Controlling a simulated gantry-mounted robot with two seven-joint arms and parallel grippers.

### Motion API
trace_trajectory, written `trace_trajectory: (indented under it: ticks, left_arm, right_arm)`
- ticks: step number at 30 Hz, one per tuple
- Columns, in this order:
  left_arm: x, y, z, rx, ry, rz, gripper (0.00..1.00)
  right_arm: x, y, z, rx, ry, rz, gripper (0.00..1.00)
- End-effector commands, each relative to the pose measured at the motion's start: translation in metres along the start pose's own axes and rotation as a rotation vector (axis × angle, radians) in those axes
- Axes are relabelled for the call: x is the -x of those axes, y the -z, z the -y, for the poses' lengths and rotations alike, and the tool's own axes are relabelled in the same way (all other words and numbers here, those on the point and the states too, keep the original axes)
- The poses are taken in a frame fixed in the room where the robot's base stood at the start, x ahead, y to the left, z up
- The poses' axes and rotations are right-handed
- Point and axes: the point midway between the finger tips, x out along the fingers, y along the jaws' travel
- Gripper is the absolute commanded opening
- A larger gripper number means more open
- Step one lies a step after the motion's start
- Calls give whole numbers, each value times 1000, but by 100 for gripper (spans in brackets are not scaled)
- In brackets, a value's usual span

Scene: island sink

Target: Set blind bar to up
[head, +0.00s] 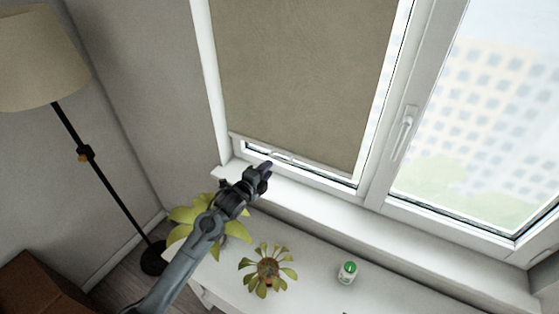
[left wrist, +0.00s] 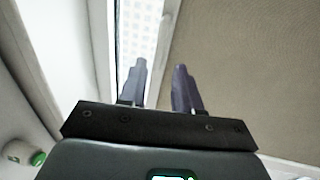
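The tan blind (head: 300,70) hangs over the left window pane, lowered almost to the bottom of the frame. Its pale bar (head: 310,163) runs along the lower edge. My left gripper (head: 266,167) is at the left part of this bar, just in front of or at it. In the left wrist view the two purple fingers (left wrist: 163,82) are parted, with the blind (left wrist: 245,75) behind and to the right. The blind's pale edge passes behind or between the fingertips; I cannot tell whether they touch it. My right gripper is not in view.
The window handle (head: 403,134) is on the right sash. Below the sill (head: 330,208), a white surface holds a potted plant (head: 268,270) and a green-lidded can (head: 347,272). Another leafy plant is partly behind my left arm. A floor lamp (head: 85,152) stands at left.

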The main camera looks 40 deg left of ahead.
Motion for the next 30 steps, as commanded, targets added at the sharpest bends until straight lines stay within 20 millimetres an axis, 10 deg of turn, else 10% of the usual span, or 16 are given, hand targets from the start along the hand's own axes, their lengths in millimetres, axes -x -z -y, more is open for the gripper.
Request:
trace_trajectory:
  ticks: [15,30]
  left_arm:
    - [-73,0,0,3,-2,0,33]
    - [-88,1,-1,1,-2,-1,33]
  right_arm:
    - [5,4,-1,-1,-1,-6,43]
    - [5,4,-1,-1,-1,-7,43]
